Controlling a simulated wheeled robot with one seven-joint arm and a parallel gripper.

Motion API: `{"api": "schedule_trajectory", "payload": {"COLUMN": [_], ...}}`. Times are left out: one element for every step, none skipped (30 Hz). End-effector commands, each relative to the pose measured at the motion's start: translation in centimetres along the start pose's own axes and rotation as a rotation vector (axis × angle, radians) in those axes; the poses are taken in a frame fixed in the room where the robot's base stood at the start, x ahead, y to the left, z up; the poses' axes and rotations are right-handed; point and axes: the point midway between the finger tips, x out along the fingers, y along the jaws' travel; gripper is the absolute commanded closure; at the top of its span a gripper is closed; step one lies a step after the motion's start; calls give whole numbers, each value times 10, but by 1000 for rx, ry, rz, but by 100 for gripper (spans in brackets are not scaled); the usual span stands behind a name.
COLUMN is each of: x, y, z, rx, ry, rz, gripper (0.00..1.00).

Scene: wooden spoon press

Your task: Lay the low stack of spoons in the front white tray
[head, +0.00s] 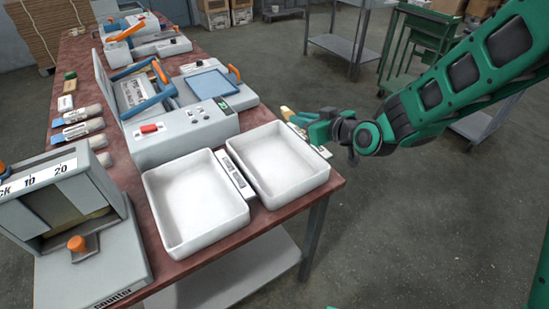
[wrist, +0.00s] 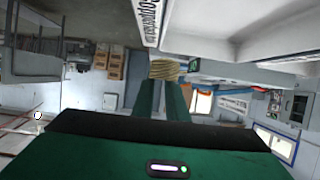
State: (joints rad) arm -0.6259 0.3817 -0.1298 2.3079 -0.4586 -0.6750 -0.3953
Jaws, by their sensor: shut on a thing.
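Two shallow white trays sit side by side at the near end of the table: a left tray (head: 195,238) and a right tray (head: 300,183). Both look empty. I cannot tell for certain which one is called the front tray. My gripper (head: 292,116) is beyond the right tray's far right corner, by the table's right edge. It is shut on a pale wooden bundle, the low stack of spoons (wrist: 165,70), whose end shows between the green fingers in the wrist view. In the head view only a small yellowish bit of the stack (head: 287,111) shows.
A grey press with a red button (head: 150,130) stands behind the trays. Label strips (head: 236,176) lie between the trays. Open floor is to the right of the table.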

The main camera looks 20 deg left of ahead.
Motion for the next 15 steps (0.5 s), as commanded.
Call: {"api": "schedule_trajectory", "payload": {"x": [4, 6, 8, 10, 12, 15, 16, 18, 21, 22, 24, 26, 27, 28, 29], "y": [-13, -19, -27, -32, -37, -44, -49, -55, -61, -65, -70, -75, -78, -81, -84], "z": [7, 10, 14, 17, 20, 23, 26, 28, 32, 34, 36, 40, 42, 43, 45], "rx": [-2, -2, -3, -3, -2, -3, -3, -3, -3, -2, -3, -3, -2, -2, -1], "ry": [-4, -4, -3, -4, -3, -2, -3, -2, -3, -3, -1, -2, -3, -2, -1], "rz": [-6, -5, -6, -5, -5, -5, -4, -5, -4, -4, -4, -3, -3, -1, -1], "gripper": [100, 100, 100, 100, 100, 100, 100, 100, 100, 100, 100, 100, 100, 100, 100]}}
